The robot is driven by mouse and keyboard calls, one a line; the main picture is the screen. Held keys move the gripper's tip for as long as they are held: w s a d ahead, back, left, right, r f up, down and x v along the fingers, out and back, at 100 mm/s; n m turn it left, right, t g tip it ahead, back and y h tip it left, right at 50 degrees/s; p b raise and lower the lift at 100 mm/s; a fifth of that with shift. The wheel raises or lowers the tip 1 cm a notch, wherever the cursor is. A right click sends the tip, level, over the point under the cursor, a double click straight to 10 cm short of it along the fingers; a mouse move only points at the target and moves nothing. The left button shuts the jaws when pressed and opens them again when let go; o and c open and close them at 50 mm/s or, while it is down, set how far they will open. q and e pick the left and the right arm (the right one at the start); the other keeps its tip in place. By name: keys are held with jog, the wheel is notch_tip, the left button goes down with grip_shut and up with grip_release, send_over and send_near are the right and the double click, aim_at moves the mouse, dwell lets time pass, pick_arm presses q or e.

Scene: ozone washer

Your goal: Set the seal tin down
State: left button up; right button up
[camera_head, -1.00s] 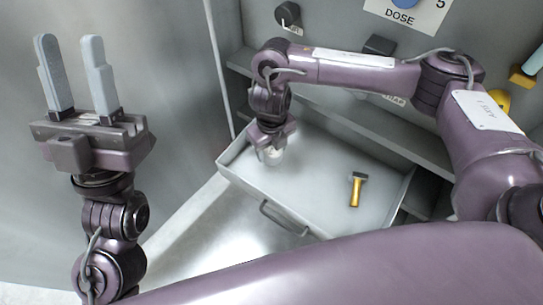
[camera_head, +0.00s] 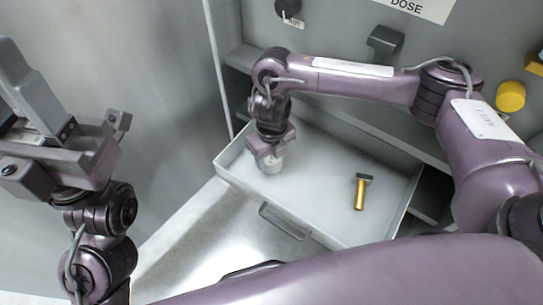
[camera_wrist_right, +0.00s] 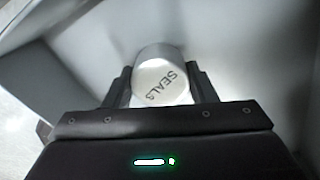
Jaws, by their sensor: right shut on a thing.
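The seal tin (camera_head: 271,164) is a small pale cylinder in the left part of the open drawer (camera_head: 320,213). In the right wrist view its round top (camera_wrist_right: 161,82) reads "SEALS". My right gripper (camera_head: 270,155) points down and is shut on the tin, with one finger on each side of it. I cannot tell whether the tin's base touches the drawer floor. My left gripper (camera_head: 30,95) is raised at the far left, away from the drawer. Its fingers are partly cut off by the picture edge, with a gap between them.
A tool with a yellow handle (camera_head: 360,193) and dark head lies in the drawer to the right of the tin. The drawer has a dark front handle (camera_head: 284,222). A yellow knob (camera_head: 510,96) and a dark knob (camera_head: 385,40) are on the panel behind. The drawer floor between tin and tool is clear.

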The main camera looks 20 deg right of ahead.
jog(key=shift+f, duration=0.1)
jog(key=o, duration=1)
